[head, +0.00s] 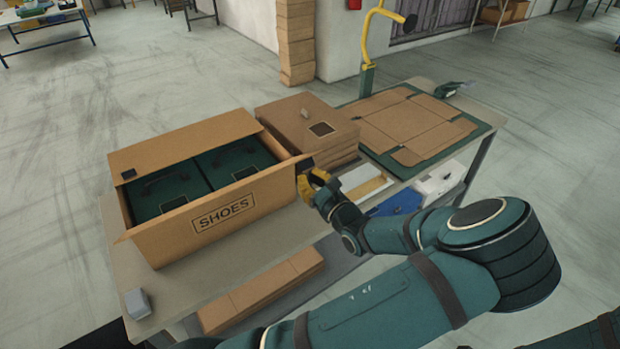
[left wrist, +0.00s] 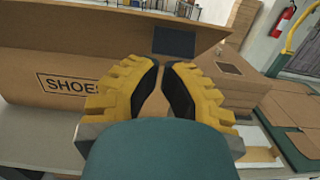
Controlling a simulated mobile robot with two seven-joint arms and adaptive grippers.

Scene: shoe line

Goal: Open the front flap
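The cardboard box printed SHOES (head: 223,214) stands on the left part of the table with its top open. Two dark green shoe boxes (head: 170,190) sit inside it. A long flap (head: 185,140) stands up at the back. The printed front also shows in the left wrist view (left wrist: 72,85). My left gripper (head: 310,181) is at the box's right front corner, beside a small dark patch (head: 306,164). In the left wrist view its yellow fingers (left wrist: 160,72) nearly meet at the tips, with nothing visible between them. Whether they touch the cardboard is unclear. My right gripper is not in view.
Stacked brown cardboard (head: 300,125) stands right of the box. A flat unfolded carton (head: 410,125) lies on a green mat at the right. A small grey block (head: 137,303) is at the table's front left corner. A yellow post (head: 370,35) rises behind the table.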

